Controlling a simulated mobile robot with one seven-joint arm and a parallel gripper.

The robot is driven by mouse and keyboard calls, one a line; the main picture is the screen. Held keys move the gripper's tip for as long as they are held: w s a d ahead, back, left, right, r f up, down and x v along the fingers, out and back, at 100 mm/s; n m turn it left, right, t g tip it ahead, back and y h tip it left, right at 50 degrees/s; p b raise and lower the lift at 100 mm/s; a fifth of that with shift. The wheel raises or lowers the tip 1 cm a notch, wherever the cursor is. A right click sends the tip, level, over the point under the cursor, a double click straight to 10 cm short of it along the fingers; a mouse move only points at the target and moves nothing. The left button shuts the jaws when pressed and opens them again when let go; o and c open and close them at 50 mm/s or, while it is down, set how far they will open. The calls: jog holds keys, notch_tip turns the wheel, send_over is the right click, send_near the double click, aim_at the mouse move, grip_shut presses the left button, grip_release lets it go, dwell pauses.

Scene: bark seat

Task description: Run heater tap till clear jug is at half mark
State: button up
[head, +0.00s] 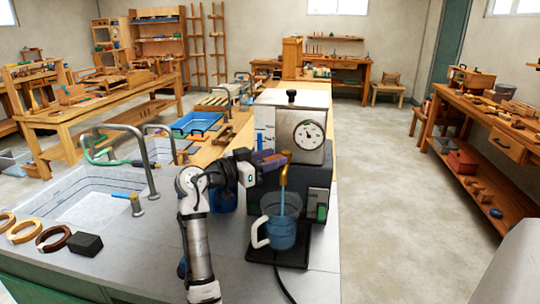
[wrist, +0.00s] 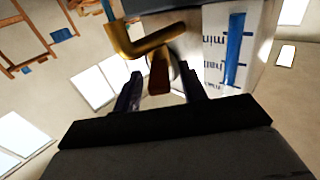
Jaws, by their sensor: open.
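The grey heater (head: 309,133) stands on the counter with a round dial on its front. Its brass tap (head: 284,173) is running, and a blue stream falls into the clear jug (head: 283,232). The jug stands upright under the spout, its handle to the left, with bluish water inside. I cannot read its half mark. My gripper (head: 272,161) is beside the tap. In the wrist view my gripper (wrist: 162,84) is open, its fingers on either side of the tap's dark red lever (wrist: 160,72). The brass spout (wrist: 150,40) is just beyond. I cannot tell whether the fingers touch the lever.
The jug is on a black tray (head: 262,253). A sight gauge (wrist: 235,48) with a blue column and printed marks is on the heater's side. A sink (head: 85,205) is at left. Wooden rings (head: 54,238) and a dark block (head: 85,244) lie in front of it.

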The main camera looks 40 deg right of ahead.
aim_at(283, 175)
grip_shut()
dwell(0.3)
jog(key=shift+t, duration=0.3)
jog(key=shift+s+f+n+t+b, duration=0.1)
jog(key=shift+s+n+t+b, duration=0.15)
jog(key=shift+n+t, duration=0.25)
jog(key=shift+s+n+t+b, duration=0.15)
jog(key=shift+n+t+b, duration=0.25)
jog(key=shift+t, duration=0.2)
jog(key=shift+s+d+n+t+y+p, duration=0.2)
jog(key=shift+s+n+t+y+p, duration=0.4)
jog(key=shift+n+t, duration=0.9)
jog(key=shift+s+d+n+t+y+p, duration=0.3)
jog(key=shift+n+t+y, duration=0.55)
jog(key=shift+t, duration=1.1)
jog(key=shift+s+d+n+t+y+p, duration=0.1)
jog(key=shift+s+n+t+y+p, duration=0.35)
jog(key=shift+n+t, duration=1.05)
jog(key=shift+s+t+y, duration=0.1)
jog(key=shift+t+y, duration=0.2)
jog(key=shift+t, duration=0.05)
